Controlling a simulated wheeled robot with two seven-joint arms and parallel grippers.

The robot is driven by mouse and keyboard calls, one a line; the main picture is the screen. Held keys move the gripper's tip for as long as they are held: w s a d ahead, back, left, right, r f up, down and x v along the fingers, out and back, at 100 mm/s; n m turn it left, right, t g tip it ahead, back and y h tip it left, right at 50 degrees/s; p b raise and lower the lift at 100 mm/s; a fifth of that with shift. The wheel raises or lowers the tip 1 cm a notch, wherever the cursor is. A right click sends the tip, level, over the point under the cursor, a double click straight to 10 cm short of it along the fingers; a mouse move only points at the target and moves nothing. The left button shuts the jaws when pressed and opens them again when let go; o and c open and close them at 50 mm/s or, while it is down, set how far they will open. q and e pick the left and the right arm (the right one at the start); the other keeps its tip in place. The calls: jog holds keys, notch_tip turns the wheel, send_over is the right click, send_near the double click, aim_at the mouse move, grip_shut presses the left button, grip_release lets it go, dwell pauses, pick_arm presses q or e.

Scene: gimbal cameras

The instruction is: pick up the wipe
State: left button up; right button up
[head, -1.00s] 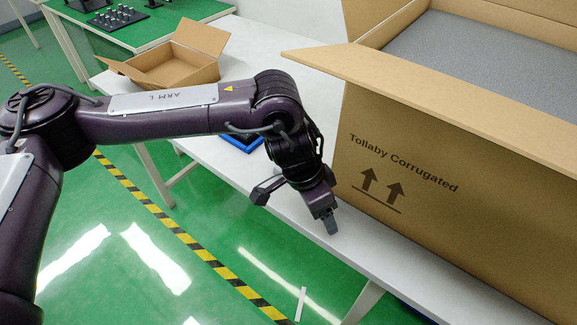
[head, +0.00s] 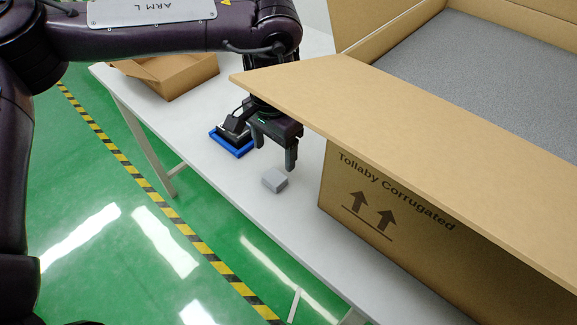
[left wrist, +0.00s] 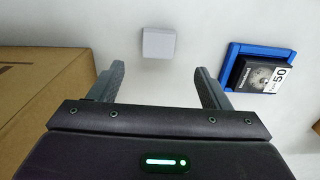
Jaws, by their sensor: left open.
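The wipe (head: 274,180) is a small light grey block lying on the white table, left of the large box. It also shows in the left wrist view (left wrist: 159,43), beyond the fingertips and roughly centred between them. My left gripper (head: 275,155) is open and empty, with its fingers pointing down just above and behind the wipe. In the left wrist view the two open fingers (left wrist: 158,72) stand apart, with bare table between them. They do not appear to touch the wipe. My right gripper is not in view.
A large open cardboard box (head: 350,215) stands close on the right, its flap (head: 330,105) jutting over my left wrist. A blue-framed tray (head: 238,150) holding a dark labelled item lies left of the gripper. A small open carton (head: 185,75) stands farther back. The table's front edge is near.

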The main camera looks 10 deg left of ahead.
aim_at(278, 173)
pick_arm(q)
jog(key=shift+w+d+f, duration=0.15)
jog(key=shift+w, duration=0.15)
jog(key=shift+f, duration=0.35)
jog(key=f, duration=0.1)
jog(key=f+p, duration=0.1)
jog(key=shift+s+f, duration=0.25)
jog(key=shift+f, duration=0.05)
notch_tip(278, 173, down, 4)
jog(key=shift+w+d+r, duration=0.1)
jog(key=shift+w+r, duration=0.05)
jog(key=shift+r, duration=0.05)
jog(key=shift+f, duration=0.2)
jog(key=c, duration=1.1)
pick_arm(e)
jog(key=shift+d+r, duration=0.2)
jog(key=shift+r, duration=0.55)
pick_arm(q)
jog(key=shift+o, duration=0.2)
